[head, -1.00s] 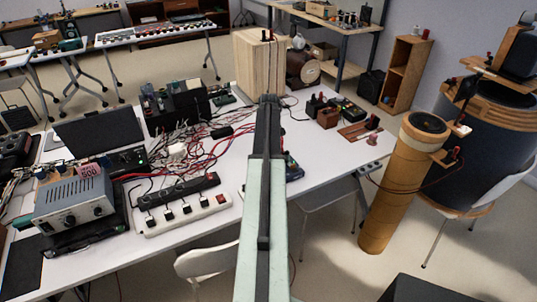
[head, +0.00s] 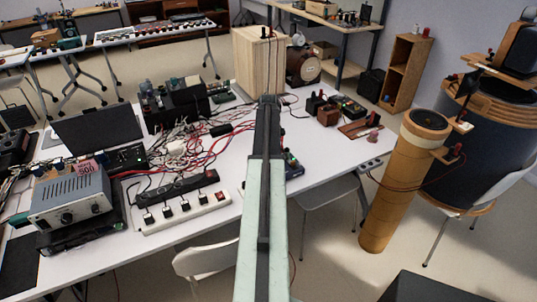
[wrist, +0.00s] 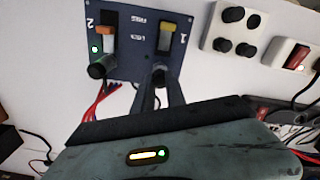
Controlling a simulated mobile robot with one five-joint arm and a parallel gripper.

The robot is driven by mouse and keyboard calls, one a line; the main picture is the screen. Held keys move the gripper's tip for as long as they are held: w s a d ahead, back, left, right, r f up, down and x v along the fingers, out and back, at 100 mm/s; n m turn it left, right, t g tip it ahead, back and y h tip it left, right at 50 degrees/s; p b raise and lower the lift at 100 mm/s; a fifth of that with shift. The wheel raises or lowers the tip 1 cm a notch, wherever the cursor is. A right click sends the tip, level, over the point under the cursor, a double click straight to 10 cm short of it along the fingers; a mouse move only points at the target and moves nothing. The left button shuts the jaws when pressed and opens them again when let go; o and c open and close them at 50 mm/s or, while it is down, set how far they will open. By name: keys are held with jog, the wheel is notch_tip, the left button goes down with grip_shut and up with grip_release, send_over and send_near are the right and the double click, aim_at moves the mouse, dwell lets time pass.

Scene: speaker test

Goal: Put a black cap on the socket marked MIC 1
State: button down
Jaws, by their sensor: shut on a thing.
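A dark blue panel (wrist: 135,40) shows at the top of the wrist view, with upside-down white lettering and the numbers 1 and 2; I cannot read MIC. Its left side, by the 2, has an orange-and-white lever, a lit green light and a black round piece (wrist: 97,70). My gripper (wrist: 161,92) is shut on a black cap (wrist: 159,75) at the panel's edge below that lever. I cannot tell whether the cap touches the socket. In the head view, my arm hides the gripper and most of the panel.
In the wrist view, a white block (wrist: 213,40) with several black round pieces and a switch plate (wrist: 293,54) with a red rocker stand right of the panel. Red wires (wrist: 104,100) lie left of the fingers. The head view shows a cluttered white table (head: 215,238).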

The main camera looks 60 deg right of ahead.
jog(key=shift+f+b, duration=0.9)
dwell(0.8)
jog(key=c, duration=1.3)
grip_release()
jog(key=shift+r, duration=0.15)
notch_tip(320, 180, up, 8)
jog(key=p, duration=0.7)
jog(key=shift+f+p, duration=0.25)
jog(key=shift+p, duration=0.15)
jog(key=shift+f, duration=0.1)
jog(key=shift+w, duration=0.1)
